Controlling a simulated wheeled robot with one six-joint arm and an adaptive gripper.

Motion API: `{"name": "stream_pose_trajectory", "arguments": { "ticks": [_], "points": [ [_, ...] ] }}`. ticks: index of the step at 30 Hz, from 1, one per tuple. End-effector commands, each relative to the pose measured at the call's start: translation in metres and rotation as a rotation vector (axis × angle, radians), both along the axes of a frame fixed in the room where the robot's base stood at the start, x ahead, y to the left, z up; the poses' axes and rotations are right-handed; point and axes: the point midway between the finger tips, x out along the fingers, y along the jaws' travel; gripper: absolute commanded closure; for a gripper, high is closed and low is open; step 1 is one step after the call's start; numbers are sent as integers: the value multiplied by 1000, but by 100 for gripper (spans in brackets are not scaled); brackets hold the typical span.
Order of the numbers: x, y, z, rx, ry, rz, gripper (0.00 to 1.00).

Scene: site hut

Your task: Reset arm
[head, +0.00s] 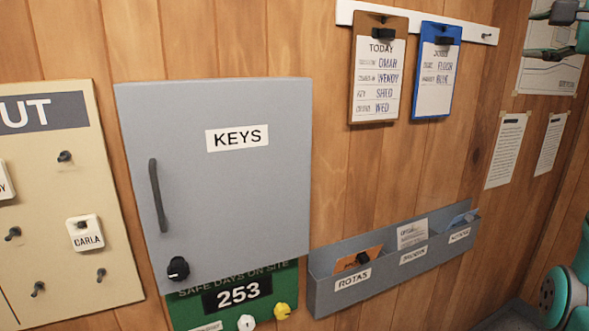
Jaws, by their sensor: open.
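My gripper (536,34) is at the upper right edge of the head view, with its dark and teal fingers pointing left. The fingers are apart, and nothing shows between them. The gripper is in front of the right part of the wall, near a pinned sheet (548,76). Part of my teal and white arm (566,290) shows at the lower right edge. The links between are mostly out of frame.
A closed grey KEYS cabinet (220,185) is on the wooden wall. A pegboard (60,270) is left, two clipboards (378,100) (436,85) hang above, and a grey rack (325,290) is below right. A green "253" sign (185,312) is partly behind the cabinet.

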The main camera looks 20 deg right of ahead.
Motion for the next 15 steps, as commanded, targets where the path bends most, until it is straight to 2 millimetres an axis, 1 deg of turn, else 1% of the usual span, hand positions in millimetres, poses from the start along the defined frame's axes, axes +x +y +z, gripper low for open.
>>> {"name": "stream_pose_trajectory", "arguments": {
  "ticks": [8,11,14,15],
  "points": [
    [20,-5,-30,-10,-1,17,52],
    [30,-6,-47,-14,-1,25,52],
    [43,-7,-67,-19,-1,34,52],
    [48,-8,-76,-23,0,37,52]
  ]
}}
